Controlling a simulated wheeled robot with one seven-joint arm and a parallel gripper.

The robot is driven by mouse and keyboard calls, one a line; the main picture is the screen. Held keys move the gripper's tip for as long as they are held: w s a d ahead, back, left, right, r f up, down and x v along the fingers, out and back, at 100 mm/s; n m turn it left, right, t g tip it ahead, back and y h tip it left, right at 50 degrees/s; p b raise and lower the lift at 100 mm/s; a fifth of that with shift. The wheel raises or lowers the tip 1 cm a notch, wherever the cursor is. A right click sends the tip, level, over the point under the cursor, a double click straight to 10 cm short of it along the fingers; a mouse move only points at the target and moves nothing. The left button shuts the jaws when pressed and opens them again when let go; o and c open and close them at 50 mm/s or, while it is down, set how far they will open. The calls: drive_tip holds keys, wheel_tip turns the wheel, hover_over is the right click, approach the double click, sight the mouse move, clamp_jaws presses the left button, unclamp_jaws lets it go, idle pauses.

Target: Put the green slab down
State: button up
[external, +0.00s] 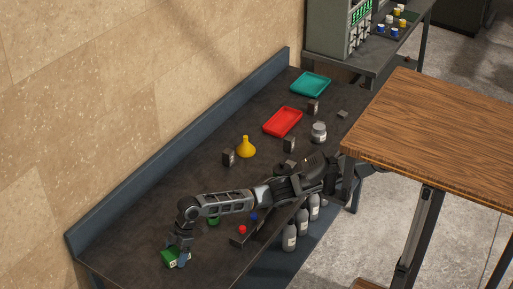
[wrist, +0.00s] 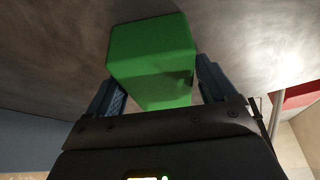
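The green slab (wrist: 150,55) fills the upper middle of the wrist view, a bright green block between the two fingers of my gripper (wrist: 160,90). No clear gap shows between the slab and either finger, and my gripper looks shut on it. In the external view the green slab (external: 171,258) is at the near left end of the dark workbench (external: 135,235), under my gripper (external: 180,257). The slab looks tilted there and is partly covered by the fingers. Whether its underside touches the bench cannot be told.
A red tray (external: 283,121), a teal tray (external: 311,84), a yellow funnel (external: 246,148) and small dark blocks stand farther along the bench. Small coloured pieces, including a red one (external: 242,230), are near my forearm. The bench around the slab is clear. A blue-grey ledge (external: 180,165) runs along the wall.

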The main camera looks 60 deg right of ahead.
drive_tip(key=shift+o, duration=0.8)
drive_tip(key=shift+r, duration=0.2)
drive_tip(key=v, duration=1.2)
